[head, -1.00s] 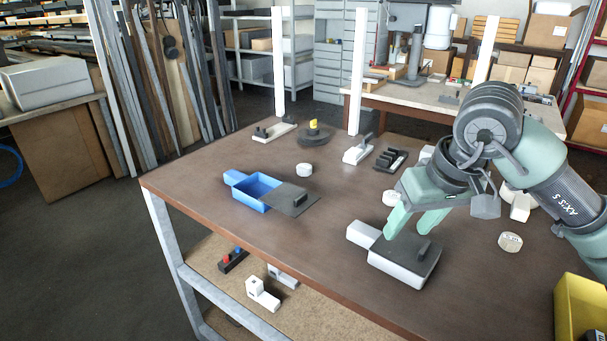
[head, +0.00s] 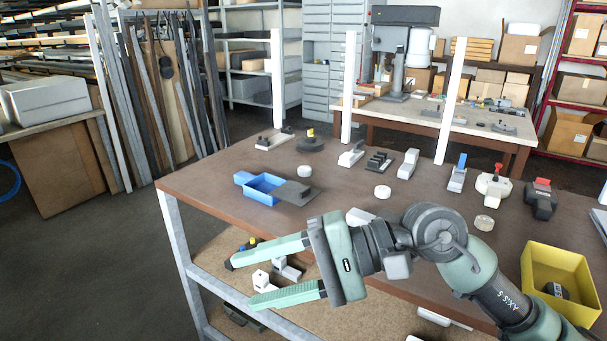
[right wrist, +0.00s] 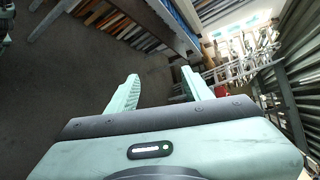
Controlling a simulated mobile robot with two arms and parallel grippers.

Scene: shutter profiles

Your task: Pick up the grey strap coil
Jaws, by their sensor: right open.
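Several small round pale coils lie on the brown table. One is at the left-middle (head: 304,171), one near the centre (head: 382,191), and a greyer one (head: 483,222) lies further right behind my right arm. I cannot tell for sure which is the grey strap coil. My right gripper (head: 245,281) is open and empty, its fingers pointing left past the table's front edge, apart from all the coils. In the right wrist view the open fingers (right wrist: 158,76) have only floor and distant racks between and beyond them. My left gripper is not in view.
A blue box with a dark sliding lid (head: 243,179) is at the table's left. A yellow bin (head: 535,268) holding a dark item stands at the right. Blocks and tool-like items line the back, near white uprights (head: 347,90). A lower shelf (head: 215,262) carries small parts.

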